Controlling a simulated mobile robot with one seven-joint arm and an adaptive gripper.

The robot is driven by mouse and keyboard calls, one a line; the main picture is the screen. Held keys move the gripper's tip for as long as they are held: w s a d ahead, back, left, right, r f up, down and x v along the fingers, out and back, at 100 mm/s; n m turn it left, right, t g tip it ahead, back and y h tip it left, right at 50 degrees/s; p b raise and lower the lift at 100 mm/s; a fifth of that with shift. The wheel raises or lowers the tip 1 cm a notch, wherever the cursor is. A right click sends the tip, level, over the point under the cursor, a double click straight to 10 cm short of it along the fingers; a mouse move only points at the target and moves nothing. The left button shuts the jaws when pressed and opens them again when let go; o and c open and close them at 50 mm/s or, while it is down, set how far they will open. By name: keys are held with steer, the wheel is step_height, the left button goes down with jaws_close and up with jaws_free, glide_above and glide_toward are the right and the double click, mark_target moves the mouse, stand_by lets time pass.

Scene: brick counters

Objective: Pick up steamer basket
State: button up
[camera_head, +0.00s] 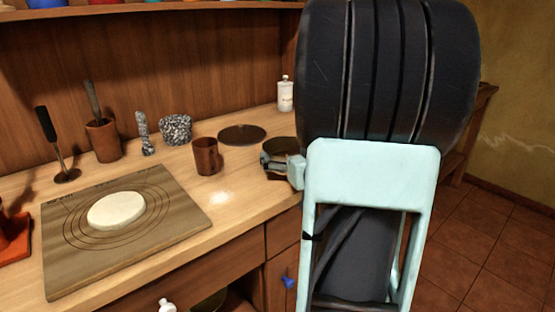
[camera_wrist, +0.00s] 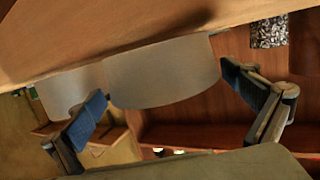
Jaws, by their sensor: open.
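A smooth, pale grey-brown round-walled thing, which may be the steamer basket (camera_wrist: 163,72), fills the middle of the wrist view. My gripper (camera_wrist: 164,83) is open, with one blue-padded finger at each side of it in the picture. I cannot tell whether the pads touch it or reach around it. In the head view my gripper (camera_head: 285,170) is at the counter's right part, mostly hidden behind my arm. A dark round thing (camera_head: 279,147) shows just behind it, partly covered; it may be the same basket.
A similar pale round thing (camera_wrist: 62,88) stands close by. On the counter (camera_head: 250,182) are a flat dark disc (camera_head: 242,133), a brown cup (camera_head: 206,157), a speckled pot (camera_head: 176,129), a white bottle (camera_head: 285,96) and a board (camera_head: 75,265) with dough (camera_head: 116,210).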

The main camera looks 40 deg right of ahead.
mark_target(285, 154)
steer(key=shift+x, duration=1.35)
steer(key=c, duration=0.9)
steer(key=shift+c, duration=0.2)
